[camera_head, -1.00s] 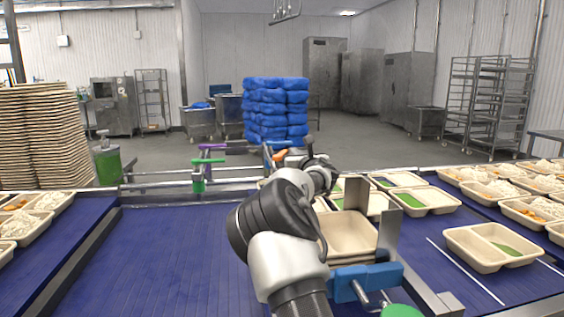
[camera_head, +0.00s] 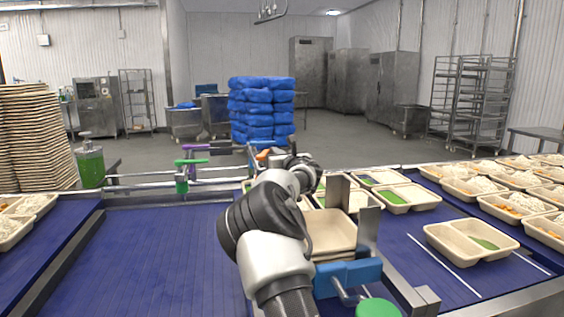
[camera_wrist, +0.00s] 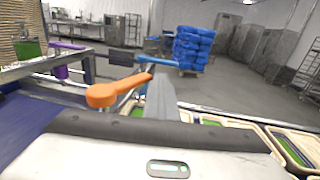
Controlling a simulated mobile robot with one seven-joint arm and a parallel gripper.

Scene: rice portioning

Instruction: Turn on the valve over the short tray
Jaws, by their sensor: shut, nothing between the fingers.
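An orange valve handle (camera_wrist: 120,90) lies close in front of my gripper in the wrist view, left of the fingers. A blue handle (camera_wrist: 168,62) is just beyond it. My gripper (camera_wrist: 160,92) is shut and empty, close beside the orange handle; I cannot tell whether they touch. In the head view my wrist hides most of these handles, and a small orange part (camera_head: 263,154) shows beyond it. A green valve (camera_head: 182,178) and a purple handle (camera_head: 191,148) stand further left. I cannot tell which tray is the short one.
A stack of empty beige trays (camera_head: 332,228) sits in a holder with upright metal plates and a blue block (camera_head: 348,277) right of my arm. Filled trays (camera_head: 470,243) lie on the right belt. The blue belt (camera_head: 150,260) on the left is bare.

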